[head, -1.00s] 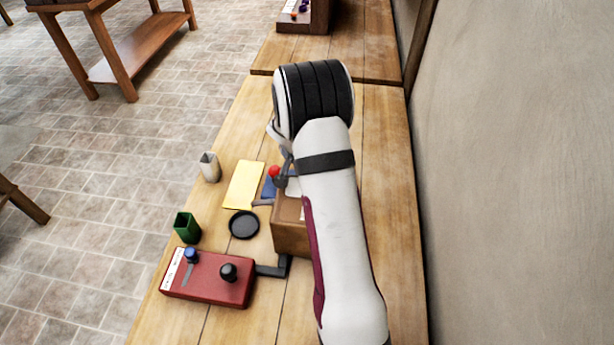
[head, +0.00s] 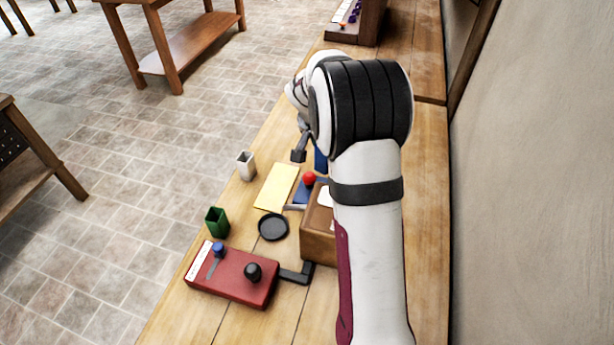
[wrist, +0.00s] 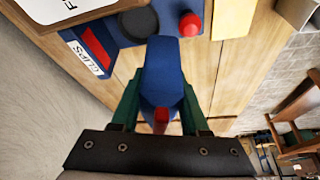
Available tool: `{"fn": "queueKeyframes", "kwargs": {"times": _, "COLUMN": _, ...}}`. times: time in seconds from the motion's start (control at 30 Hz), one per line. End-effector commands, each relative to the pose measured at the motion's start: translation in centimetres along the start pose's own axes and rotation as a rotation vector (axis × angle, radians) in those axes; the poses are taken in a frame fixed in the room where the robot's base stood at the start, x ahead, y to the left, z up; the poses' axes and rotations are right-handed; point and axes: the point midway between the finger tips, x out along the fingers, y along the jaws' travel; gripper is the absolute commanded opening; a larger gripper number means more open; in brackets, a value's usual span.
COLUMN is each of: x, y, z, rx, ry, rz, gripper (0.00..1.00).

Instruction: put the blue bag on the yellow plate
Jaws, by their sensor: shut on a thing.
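The blue bag (wrist: 165,72) is between the green fingers of my gripper (wrist: 161,108) in the wrist view, and the gripper is shut on it. In the head view, a blue strip of the bag (head: 320,160) shows beside my arm, above the bench; most of it is hidden behind the arm. The yellow plate (head: 276,187) is a flat, bare rectangle on the bench, left of and nearer than the bag. A corner of the plate (wrist: 232,18) shows at the top of the wrist view.
A blue base with a red knob (head: 309,178) stands right of the plate, against a wooden box (head: 318,243). A white cup (head: 246,166), green cup (head: 217,223), black dish (head: 273,227) and red control box (head: 232,275) stand nearby. A wall rises on the right.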

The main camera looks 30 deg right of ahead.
Motion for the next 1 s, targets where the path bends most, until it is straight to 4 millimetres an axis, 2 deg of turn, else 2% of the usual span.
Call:
{"fn": "queueKeyframes", "kwargs": {"times": 0.03, "x": 0.0, "y": -1.9, "z": 1.0, "rx": -0.043, "ry": -0.001, "rz": -0.017, "gripper": 0.0}}
{"fn": "queueKeyframes", "kwargs": {"times": 0.2, "x": -0.5, "y": -8.0, "z": 5.0, "rx": -0.194, "ry": -0.001, "rz": -0.08, "gripper": 0.0}}
{"fn": "queueKeyframes", "kwargs": {"times": 0.33, "x": -0.8, "y": -10.9, "z": 7.3, "rx": -0.27, "ry": -0.001, "rz": -0.111, "gripper": 0.0}}
{"fn": "queueKeyframes", "kwargs": {"times": 0.4, "x": -0.2, "y": -11.6, "z": 8.2, "rx": -0.288, "ry": -0.002, "rz": -0.117, "gripper": 0.0}}
{"fn": "queueKeyframes", "kwargs": {"times": 0.5, "x": 2.2, "y": -11.6, "z": 9.3, "rx": -0.295, "ry": -0.004, "rz": -0.117, "gripper": 0.0}}
{"fn": "queueKeyframes", "kwargs": {"times": 0.8, "x": 7.7, "y": -11.7, "z": 11.5, "rx": -0.291, "ry": -0.002, "rz": -0.119, "gripper": 0.0}}
{"fn": "queueKeyframes", "kwargs": {"times": 1.0, "x": 8.3, "y": -11.7, "z": 11.7, "rx": -0.29, "ry": 0.0, "rz": -0.122, "gripper": 0.0}}
